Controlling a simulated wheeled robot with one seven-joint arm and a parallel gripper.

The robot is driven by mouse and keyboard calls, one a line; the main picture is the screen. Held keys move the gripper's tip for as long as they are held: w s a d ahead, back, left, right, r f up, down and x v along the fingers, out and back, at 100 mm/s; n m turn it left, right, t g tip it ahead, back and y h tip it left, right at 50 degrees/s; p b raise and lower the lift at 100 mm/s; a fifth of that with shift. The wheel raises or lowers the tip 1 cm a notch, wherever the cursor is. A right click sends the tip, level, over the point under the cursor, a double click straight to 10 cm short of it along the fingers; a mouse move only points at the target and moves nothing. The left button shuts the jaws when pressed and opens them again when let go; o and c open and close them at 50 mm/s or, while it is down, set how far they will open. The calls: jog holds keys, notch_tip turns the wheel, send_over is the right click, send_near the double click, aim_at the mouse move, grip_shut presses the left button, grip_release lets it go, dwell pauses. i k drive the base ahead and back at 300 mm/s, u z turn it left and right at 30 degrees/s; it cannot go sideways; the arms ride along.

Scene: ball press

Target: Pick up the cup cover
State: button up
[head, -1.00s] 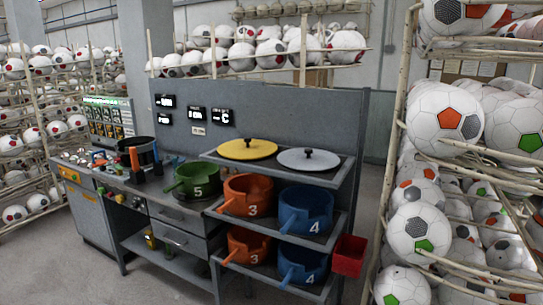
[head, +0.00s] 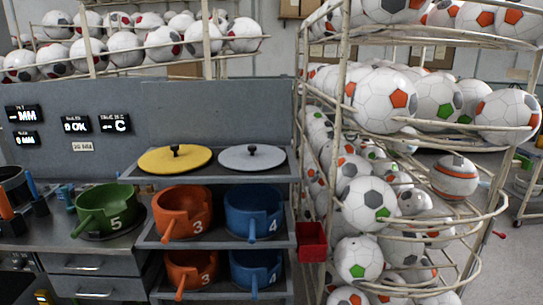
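Two round covers with black knobs lie flat on the top shelf of the grey rack in the head view. The yellow cover (head: 160,161) is on the left and the light grey cover (head: 265,159) is beside it on the right. Below them are orange cups numbered 3 (head: 172,218) and blue cups numbered 4 (head: 245,218), on two lower shelves. A green cup numbered 5 (head: 92,213) stands on the workbench to the left. My gripper is not in view.
A tall wire rack (head: 340,150) full of footballs stands close on the right. A red bin (head: 312,241) hangs at the shelf's right side. The grey back panel (head: 210,110) rises behind the covers. Floor shows at the far right.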

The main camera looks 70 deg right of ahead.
aim_at(249, 157)
jog(key=z, duration=0.85)
jog(key=i, duration=0.85)
jog(key=z, duration=0.8)
